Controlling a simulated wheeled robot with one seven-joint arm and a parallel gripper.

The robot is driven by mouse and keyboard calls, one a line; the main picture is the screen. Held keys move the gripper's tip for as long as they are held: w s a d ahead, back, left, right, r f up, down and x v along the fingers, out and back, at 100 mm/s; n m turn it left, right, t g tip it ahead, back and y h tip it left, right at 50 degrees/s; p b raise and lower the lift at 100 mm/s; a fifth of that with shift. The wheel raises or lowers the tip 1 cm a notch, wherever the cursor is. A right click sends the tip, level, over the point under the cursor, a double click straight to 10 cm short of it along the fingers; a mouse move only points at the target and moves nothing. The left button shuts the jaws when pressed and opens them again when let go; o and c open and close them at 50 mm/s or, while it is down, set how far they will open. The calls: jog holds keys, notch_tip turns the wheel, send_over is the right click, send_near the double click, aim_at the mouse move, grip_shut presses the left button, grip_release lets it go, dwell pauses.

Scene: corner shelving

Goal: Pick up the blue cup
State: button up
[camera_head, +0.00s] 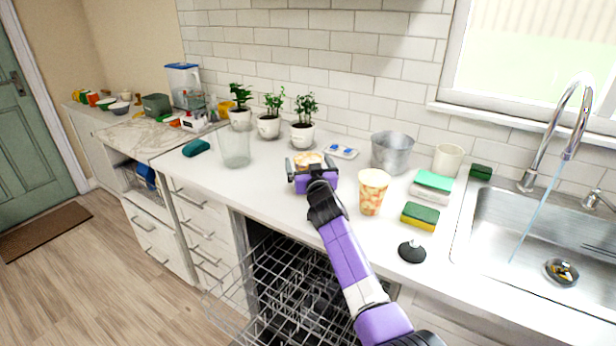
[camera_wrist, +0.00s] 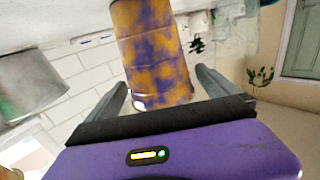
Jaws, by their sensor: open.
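A cup patterned in purple-blue and orange (camera_wrist: 150,45) stands in front of my gripper in the wrist view, its lower part between the two fingers. In the head view only the orange and cream upper part of a cup (camera_head: 308,159) shows at my gripper (camera_head: 310,167); the rest is hidden behind the purple hand. My gripper also shows in the wrist view (camera_wrist: 163,84). It is open, with a finger on either side of the cup. Gaps seem to show beside it; I cannot tell whether either finger touches. No plain blue cup is visible.
An orange-patterned cup (camera_head: 373,192), a metal bucket (camera_head: 392,153) and sponges (camera_head: 420,216) stand right of my gripper. A clear glass (camera_head: 234,148) stands left, potted plants (camera_head: 303,134) behind. The dishwasher rack (camera_head: 290,285) is open below the counter edge.

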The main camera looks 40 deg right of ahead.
jog(key=shift+c, duration=0.4)
jog(key=c, duration=1.3)
